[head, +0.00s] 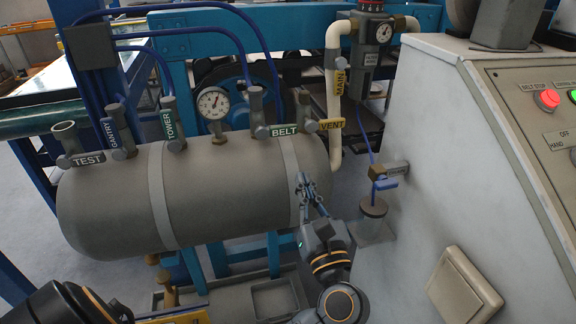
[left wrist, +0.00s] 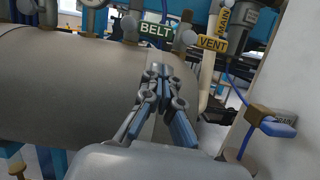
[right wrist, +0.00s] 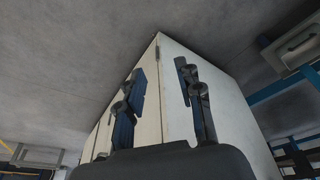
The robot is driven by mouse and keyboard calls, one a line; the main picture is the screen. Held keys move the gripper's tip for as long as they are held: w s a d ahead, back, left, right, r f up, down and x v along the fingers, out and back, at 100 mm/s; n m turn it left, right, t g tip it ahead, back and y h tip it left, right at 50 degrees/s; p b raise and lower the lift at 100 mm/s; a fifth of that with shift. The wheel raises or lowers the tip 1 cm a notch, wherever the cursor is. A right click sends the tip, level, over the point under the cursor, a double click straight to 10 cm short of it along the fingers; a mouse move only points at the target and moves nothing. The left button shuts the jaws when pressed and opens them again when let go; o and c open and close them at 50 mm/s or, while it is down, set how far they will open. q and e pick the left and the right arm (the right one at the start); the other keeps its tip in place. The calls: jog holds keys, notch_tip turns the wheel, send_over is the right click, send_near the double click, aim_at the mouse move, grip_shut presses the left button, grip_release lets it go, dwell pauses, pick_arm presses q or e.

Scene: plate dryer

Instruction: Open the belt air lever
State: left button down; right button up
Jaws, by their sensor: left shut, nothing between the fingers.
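The belt air lever (head: 284,131) is a green handle marked BELT, lying level beside its grey valve on top of the grey air tank (head: 225,195). It also shows in the left wrist view (left wrist: 157,29), above and beyond the fingers. My left gripper (head: 303,183) is in front of the tank's right end, below the belt lever and apart from it. Its fingertips are together and empty, also seen in the left wrist view (left wrist: 158,72). My right gripper (right wrist: 163,80) shows in the right wrist view with fingers spread and nothing between them.
The orange VENT handle (head: 331,124) is just right of the belt lever. The green TOWER (head: 168,124) and blue GANTRY (head: 109,131) handles stand upright to the left. The TEST handle (head: 88,160) lies level. A pressure gauge (head: 213,103) and the control cabinet (head: 430,150) flank the area.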

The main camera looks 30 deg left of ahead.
aim_at(288, 159)
pick_arm(q)
jog(key=shift+s+a+n+g, duration=0.2)
jog(key=shift+s+n+g, duration=0.1)
jog(key=shift+n, duration=0.3)
pick_arm(e)
jog(key=shift+r, duration=0.4)
